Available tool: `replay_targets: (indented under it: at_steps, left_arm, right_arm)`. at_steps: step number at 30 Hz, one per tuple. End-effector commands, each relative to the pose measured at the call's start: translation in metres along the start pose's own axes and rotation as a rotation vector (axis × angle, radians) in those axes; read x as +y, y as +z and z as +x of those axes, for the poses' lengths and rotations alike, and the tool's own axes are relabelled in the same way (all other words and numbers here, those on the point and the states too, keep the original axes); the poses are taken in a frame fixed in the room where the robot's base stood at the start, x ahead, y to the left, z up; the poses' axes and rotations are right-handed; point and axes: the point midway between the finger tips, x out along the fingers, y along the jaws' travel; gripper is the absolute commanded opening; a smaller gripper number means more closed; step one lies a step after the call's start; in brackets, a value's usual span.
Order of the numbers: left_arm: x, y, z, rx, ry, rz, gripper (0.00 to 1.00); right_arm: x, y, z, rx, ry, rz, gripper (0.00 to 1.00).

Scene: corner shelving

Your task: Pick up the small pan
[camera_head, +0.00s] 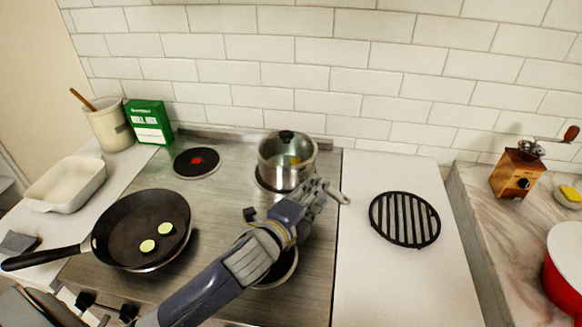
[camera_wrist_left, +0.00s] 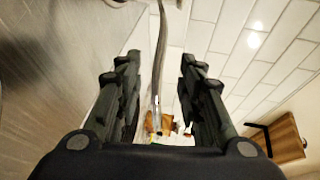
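The small pan (camera_head: 273,166) is a steel saucepan with a glass lid and black knob, standing on the back right burner. Its handle (camera_head: 341,197) points to the right and toward me. My left gripper (camera_head: 318,190) is at this handle, right of the pan's body, and partly covers it. In the left wrist view, the long metal handle (camera_wrist_left: 157,70) runs between the two fingers of my left gripper (camera_wrist_left: 160,75). The fingers are apart, with a gap visible on both sides of the handle. My right gripper is not in view.
A black frying pan (camera_head: 125,225) with zucchini slices stands front left on the stove. A round black trivet (camera_head: 404,220) lies on the white counter at right. A green box (camera_head: 149,122), crock (camera_head: 109,126) and white dish (camera_head: 65,186) stand left. The tiled wall (camera_head: 400,85) is close behind.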

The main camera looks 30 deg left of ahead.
Motion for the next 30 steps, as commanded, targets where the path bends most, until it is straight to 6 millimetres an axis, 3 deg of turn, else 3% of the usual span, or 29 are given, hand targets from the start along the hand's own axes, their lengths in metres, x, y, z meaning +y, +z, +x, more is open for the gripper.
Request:
replay_targets:
  at_steps: [12, 22, 23, 27, 30]
  left_arm:
    - [-0.001, -0.003, 0.045, 0.000, -0.001, -0.001, 0.35]
    - [0.001, -0.003, 0.051, 0.001, -0.001, 0.000, 0.35]
    - [0.001, -0.003, 0.051, 0.001, -0.001, 0.000, 0.33]
    - [0.001, -0.003, 0.051, 0.001, -0.001, 0.000, 0.01]
    - [0.001, -0.003, 0.051, 0.001, -0.001, 0.000, 0.00]
  right_arm:
    - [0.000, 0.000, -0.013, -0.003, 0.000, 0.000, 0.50]
    - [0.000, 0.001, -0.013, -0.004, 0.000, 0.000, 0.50]
    - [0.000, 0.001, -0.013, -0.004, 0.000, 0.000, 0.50]
    - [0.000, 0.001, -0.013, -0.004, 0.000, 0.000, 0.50]
    - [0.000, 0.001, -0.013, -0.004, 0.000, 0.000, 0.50]
